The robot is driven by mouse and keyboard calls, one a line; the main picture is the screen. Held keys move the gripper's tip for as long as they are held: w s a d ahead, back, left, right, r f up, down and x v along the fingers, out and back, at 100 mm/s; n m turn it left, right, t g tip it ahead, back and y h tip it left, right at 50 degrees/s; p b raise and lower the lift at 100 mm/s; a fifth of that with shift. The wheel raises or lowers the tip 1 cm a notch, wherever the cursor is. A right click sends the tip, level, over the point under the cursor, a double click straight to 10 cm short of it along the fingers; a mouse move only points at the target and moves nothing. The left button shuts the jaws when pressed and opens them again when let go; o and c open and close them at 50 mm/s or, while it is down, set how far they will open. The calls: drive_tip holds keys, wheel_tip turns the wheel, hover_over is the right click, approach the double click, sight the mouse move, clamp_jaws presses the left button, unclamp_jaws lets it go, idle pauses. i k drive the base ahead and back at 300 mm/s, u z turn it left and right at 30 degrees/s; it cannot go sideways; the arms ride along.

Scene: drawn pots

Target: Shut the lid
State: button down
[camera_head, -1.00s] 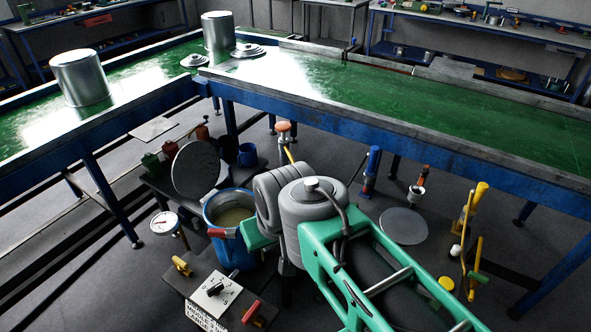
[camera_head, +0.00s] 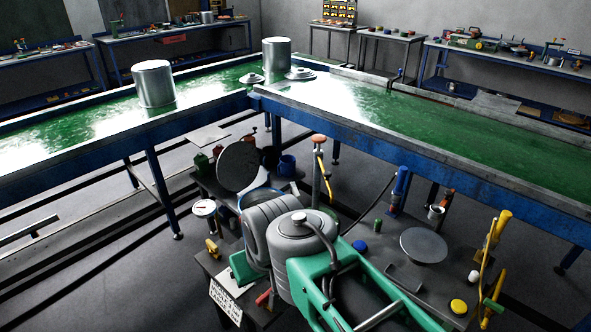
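The dark round lid (camera_head: 238,166) stands tilted up at the back left of a blue pot (camera_head: 262,196). The pot sits low, below the green-topped tables, and only its upper rim shows; my arm covers the rest. The lid is raised clear of the pot's mouth. My arm reaches down from the lower right to the front of the pot. A green piece of my gripper (camera_head: 243,268) shows at the arm's left, in front of and below the pot. Its fingertips are hidden or too unclear to read.
A dial gauge (camera_head: 204,208) and a yellow valve (camera_head: 211,248) stand left of the pot. A post with an orange knob (camera_head: 319,139) rises behind my arm. A grey disc (camera_head: 424,245) lies at the right. Silver pots (camera_head: 154,85) stand on the green table (camera_head: 461,143).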

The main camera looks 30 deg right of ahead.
sight(238, 166)
drive_tip(key=u, duration=0.05)
drive_tip(key=i, duration=0.5)
drive_tip(key=z, duration=1.1)
drive_tip(key=i, duration=0.45)
drive_tip(key=z, duration=2.9)
drive_tip(key=k, duration=2.2)
drive_tip(key=u, duration=2)
